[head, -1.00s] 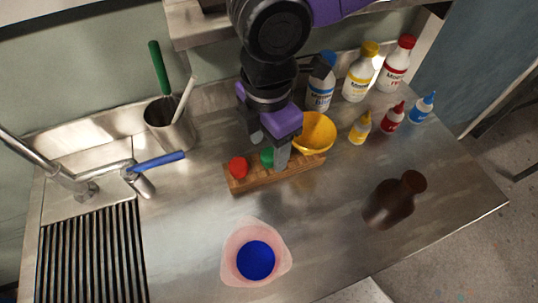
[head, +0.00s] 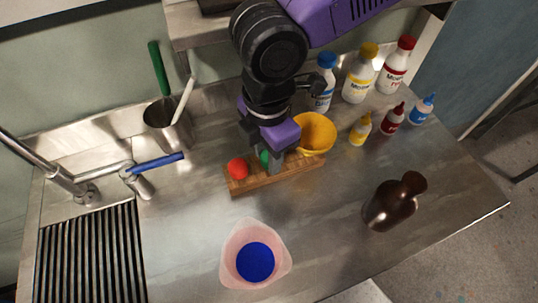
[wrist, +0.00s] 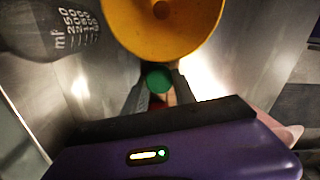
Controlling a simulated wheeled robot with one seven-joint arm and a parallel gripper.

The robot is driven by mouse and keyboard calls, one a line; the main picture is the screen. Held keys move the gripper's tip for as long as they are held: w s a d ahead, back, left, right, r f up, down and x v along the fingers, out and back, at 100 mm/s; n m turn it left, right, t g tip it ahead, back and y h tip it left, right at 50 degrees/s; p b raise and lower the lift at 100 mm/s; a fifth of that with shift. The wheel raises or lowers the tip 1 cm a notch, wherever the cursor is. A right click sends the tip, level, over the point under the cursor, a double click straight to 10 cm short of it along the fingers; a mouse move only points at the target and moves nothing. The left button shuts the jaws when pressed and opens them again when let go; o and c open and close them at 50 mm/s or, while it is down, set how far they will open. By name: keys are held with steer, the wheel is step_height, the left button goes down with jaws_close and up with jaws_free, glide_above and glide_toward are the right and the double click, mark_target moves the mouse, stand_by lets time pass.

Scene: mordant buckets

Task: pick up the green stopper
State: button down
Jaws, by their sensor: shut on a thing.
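The green stopper (head: 264,157) is at the wooden block (head: 250,184), just right of the red stopper (head: 237,168). My gripper (head: 269,160) is shut on the green stopper, its fingers pointing down over the block. In the wrist view the green stopper (wrist: 158,79) sits between the two fingertips, and a bit of red shows below it. In the head view the fingers hide part of the green stopper, and I cannot tell whether it is clear of the block.
A yellow funnel (head: 317,133) stands close to the right of my gripper. Several bottles stand behind it, including a yellow-capped one (head: 360,75). A brown bottle (head: 390,203) and a pink beaker with blue liquid (head: 231,268) stand in front. A metal cup (head: 168,130) holds tools at left.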

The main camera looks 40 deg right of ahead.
steer(key=shift+r, duration=0.15)
step_height(320, 180, up, 4)
steer(key=p, duration=0.5)
steer(key=s+a+p, duration=0.2)
steer(key=s+p, duration=0.4)
steer(key=s, duration=0.2)
steer(key=s+a+p, duration=0.3)
steer(key=s+p, duration=0.3)
steer(key=s, duration=0.3)
steer(key=shift+a+f, duration=0.3)
steer(key=shift+f, duration=0.1)
